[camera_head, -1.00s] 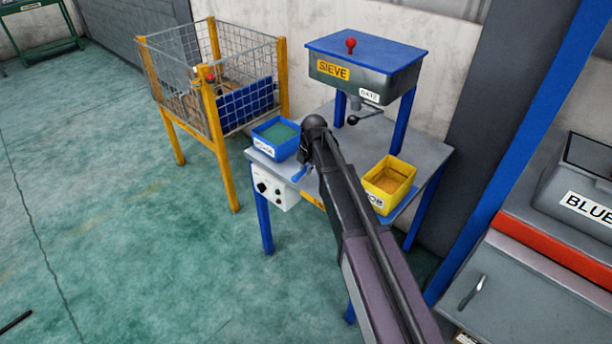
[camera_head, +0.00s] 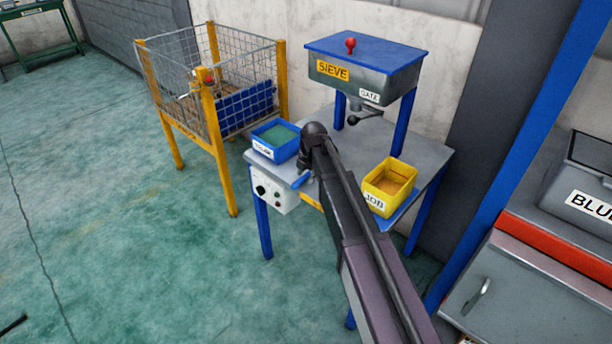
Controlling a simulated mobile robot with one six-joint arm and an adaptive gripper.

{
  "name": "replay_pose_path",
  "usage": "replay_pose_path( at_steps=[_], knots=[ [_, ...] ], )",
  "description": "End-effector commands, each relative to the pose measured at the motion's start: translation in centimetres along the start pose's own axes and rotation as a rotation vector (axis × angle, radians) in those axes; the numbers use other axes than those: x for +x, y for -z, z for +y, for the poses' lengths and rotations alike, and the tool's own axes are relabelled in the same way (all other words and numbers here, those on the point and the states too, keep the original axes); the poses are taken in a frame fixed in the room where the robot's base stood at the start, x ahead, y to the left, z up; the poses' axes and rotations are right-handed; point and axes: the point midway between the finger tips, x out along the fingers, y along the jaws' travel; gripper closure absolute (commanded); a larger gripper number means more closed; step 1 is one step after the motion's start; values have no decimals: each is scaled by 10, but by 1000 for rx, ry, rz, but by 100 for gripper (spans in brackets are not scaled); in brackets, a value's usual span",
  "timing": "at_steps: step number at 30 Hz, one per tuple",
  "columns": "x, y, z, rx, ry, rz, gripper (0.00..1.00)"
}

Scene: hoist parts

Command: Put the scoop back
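A small blue piece (camera_head: 301,181), which may be part of the scoop, shows at the front edge of the grey table (camera_head: 425,160), just below my wrist. My gripper (camera_head: 305,163) is dark and mostly hidden by my wrist and arm. I cannot see its fingertips, or whether it holds the blue piece or is only close to it. A blue bin (camera_head: 263,151) with green contents stands just left of my wrist. A yellow bin labelled JOB (camera_head: 376,202) with tan contents stands right of my arm.
A sieve hopper (camera_head: 372,78) on blue legs stands at the table's back, with a gate knob (camera_head: 352,120) below it. A control box (camera_head: 272,194) hangs at the front left. A wire cage (camera_head: 160,85) stands behind left, a grey cabinet (camera_head: 500,290) at right.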

Motion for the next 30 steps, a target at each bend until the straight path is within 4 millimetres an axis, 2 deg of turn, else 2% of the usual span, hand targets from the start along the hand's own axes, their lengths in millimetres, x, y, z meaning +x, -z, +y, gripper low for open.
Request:
replay_pose_path(
  at_steps=[14,20,30],
  knots=[
    [-4,1,2,-1,0,0,43],
    [-14,1,2,-1,0,0,43],
    [-43,1,2,-1,0,0,43]
  ],
)
